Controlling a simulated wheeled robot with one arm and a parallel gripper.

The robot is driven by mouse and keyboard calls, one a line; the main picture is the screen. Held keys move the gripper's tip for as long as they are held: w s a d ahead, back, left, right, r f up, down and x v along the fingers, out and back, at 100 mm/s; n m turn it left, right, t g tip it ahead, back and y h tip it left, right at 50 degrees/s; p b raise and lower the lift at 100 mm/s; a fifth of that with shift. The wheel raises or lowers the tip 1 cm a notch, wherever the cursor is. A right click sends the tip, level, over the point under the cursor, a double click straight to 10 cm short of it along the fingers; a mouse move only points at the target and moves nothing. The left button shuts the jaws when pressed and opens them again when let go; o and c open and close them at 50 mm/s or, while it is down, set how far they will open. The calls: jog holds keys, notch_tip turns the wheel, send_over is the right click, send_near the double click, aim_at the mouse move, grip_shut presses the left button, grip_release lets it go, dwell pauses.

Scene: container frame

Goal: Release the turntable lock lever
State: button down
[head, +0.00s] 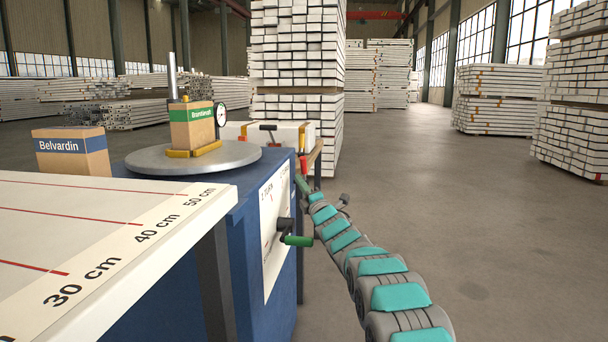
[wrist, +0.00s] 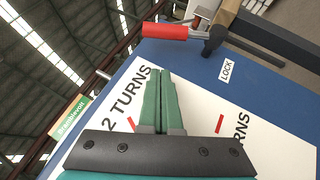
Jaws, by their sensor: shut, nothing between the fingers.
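The lock lever (wrist: 165,31) has a red handle on a dark hub and shows at the top of the wrist view, beside the LOCK label (wrist: 227,70). In the head view its red handle (head: 303,165) is at the far corner of the blue cabinet. My gripper (wrist: 161,78) has its green fingers together and empty, in front of the white panel. The fingertips point toward the lever and look apart from it. In the head view my gripper (head: 301,184) is just below the red handle, partly hidden by the arm. The round grey turntable (head: 190,158) sits on the cabinet.
A green-handled crank (head: 297,240) sticks out of the cabinet side. A Belvardin box (head: 72,152) stands at left. The floor at right is open.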

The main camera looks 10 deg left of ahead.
aim_at(304, 172)
jog(key=shift+w+d+r+p, duration=0.1)
jog(key=shift+w+r+p, duration=0.25)
jog(key=shift+w, duration=0.35)
jog(key=shift+w+d+r+p, duration=0.1)
jog(key=shift+w+r+p, duration=0.2)
jog(key=shift+w, duration=0.35)
jog(key=shift+w+d+r+p, duration=0.1)
jog(key=shift+w+r+p, duration=0.25)
jog(key=shift+w, duration=0.35)
jog(key=shift+r+p, duration=0.2)
jog(key=shift+p, duration=0.1)
